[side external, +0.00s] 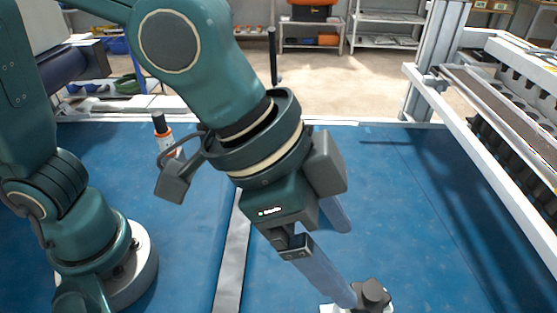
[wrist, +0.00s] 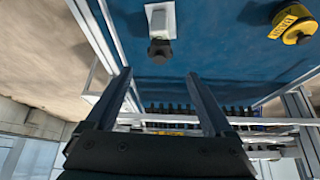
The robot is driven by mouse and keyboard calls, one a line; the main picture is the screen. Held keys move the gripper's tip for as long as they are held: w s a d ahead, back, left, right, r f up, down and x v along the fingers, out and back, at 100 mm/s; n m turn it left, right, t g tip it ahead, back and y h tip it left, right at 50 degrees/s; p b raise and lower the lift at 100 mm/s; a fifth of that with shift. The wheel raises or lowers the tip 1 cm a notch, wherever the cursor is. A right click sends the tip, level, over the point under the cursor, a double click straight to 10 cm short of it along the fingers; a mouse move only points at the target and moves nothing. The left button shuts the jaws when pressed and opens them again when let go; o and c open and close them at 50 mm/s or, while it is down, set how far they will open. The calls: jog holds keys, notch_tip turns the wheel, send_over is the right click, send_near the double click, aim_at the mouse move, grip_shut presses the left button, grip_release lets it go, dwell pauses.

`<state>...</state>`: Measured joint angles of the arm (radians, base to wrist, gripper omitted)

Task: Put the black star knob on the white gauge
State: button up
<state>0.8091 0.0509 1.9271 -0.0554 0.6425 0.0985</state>
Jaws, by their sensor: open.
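The black star knob (side external: 374,292) is at the bottom edge of the side external view, by the lower finger of my gripper (side external: 348,266). The white gauge (side external: 330,308) shows only as a pale sliver beside it, cut by the frame edge. In the wrist view the knob (wrist: 160,50) sits at the near end of the white gauge (wrist: 161,18); I cannot tell whether it rests on the gauge or beside it. In that view my gripper (wrist: 159,74) is open and empty, its fingers spread on either side below the knob.
A yellow round object with black lettering (wrist: 293,25) lies right of the gauge in the wrist view. An orange-and-white bottle with a black cap (side external: 162,132) stands behind my arm. The seeder frame (side external: 500,170) runs along the right. The blue table (side external: 420,220) is clear between.

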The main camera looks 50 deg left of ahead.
jog(key=s+a+n+y, duration=0.1)
jog(key=a+n, duration=0.2)
jog(key=a, duration=0.4)
jog(key=s+a+n+t+y, duration=0.1)
jog(key=a+n+y, duration=0.1)
jog(key=a, duration=0.6)
jog(key=s+a+n+y, duration=0.1)
jog(key=a+n, duration=0.4)
jog(key=a, duration=0.3)
jog(key=shift+s+f+t+y, duration=0.25)
jog(key=shift+s+t+y, duration=0.05)
jog(key=shift+t, duration=0.1)
